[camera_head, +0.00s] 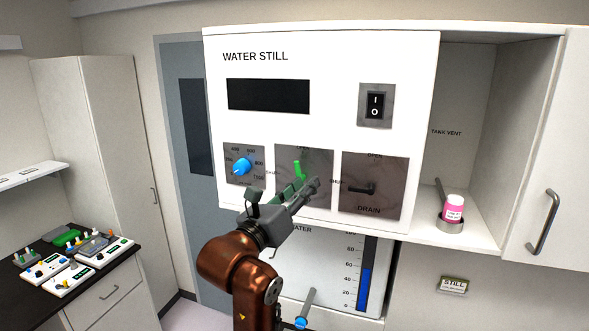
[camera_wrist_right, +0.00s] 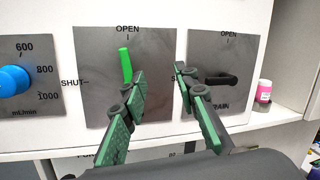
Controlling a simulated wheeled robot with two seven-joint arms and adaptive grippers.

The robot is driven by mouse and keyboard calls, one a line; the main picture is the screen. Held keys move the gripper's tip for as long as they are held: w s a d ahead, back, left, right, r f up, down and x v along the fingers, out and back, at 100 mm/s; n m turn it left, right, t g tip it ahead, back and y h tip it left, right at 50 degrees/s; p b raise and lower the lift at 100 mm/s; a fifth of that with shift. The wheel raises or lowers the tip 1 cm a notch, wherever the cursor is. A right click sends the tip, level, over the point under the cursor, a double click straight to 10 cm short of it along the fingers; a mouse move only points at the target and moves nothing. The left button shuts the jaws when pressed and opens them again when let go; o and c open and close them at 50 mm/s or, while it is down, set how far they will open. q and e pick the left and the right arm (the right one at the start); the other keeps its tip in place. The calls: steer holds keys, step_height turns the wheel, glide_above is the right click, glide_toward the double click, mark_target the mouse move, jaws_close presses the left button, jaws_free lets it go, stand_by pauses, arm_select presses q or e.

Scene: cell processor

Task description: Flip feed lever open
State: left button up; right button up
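The green feed lever (camera_head: 297,169) is on the middle dark panel of the white water still. In the right wrist view the lever (camera_wrist_right: 125,65) points nearly straight up, its tip just below the OPEN mark and a little to its left. My right gripper (camera_head: 297,190) is in front of this panel. In the wrist view the gripper (camera_wrist_right: 160,75) is open and empty, with its fingers apart. The lever shows just left of the left finger, outside the gap; I cannot tell if they touch. The finger hides the lever's lower end. My left gripper is not in view.
A black drain lever (camera_wrist_right: 222,79) lies horizontal on the panel to the right, close to the right finger. A blue flow knob (camera_head: 242,166) is to the left. A pink-labelled bottle (camera_head: 453,208) stands in the open shelf. A power switch (camera_head: 375,105) is above.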

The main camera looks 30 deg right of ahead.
mark_target(297, 168)
steer(key=a+r+n+t+y, duration=0.1)
steer(key=a+r+t+y, duration=0.15)
steer(key=a+y, duration=0.2)
steer(key=shift+h, duration=0.25)
steer(key=p+x, duration=0.1)
steer(key=x, duration=0.2)
steer(key=p+x, duration=0.1)
steer(key=x, duration=0.2)
steer(key=shift+w+d+f+p, duration=0.1)
steer(key=shift+w+f+p, duration=0.15)
steer(key=shift+w+p, duration=0.15)
steer(key=shift+w+d, duration=0.4)
steer(key=shift+w, duration=0.1)
steer(key=shift+c, duration=0.7)
jaws_close()
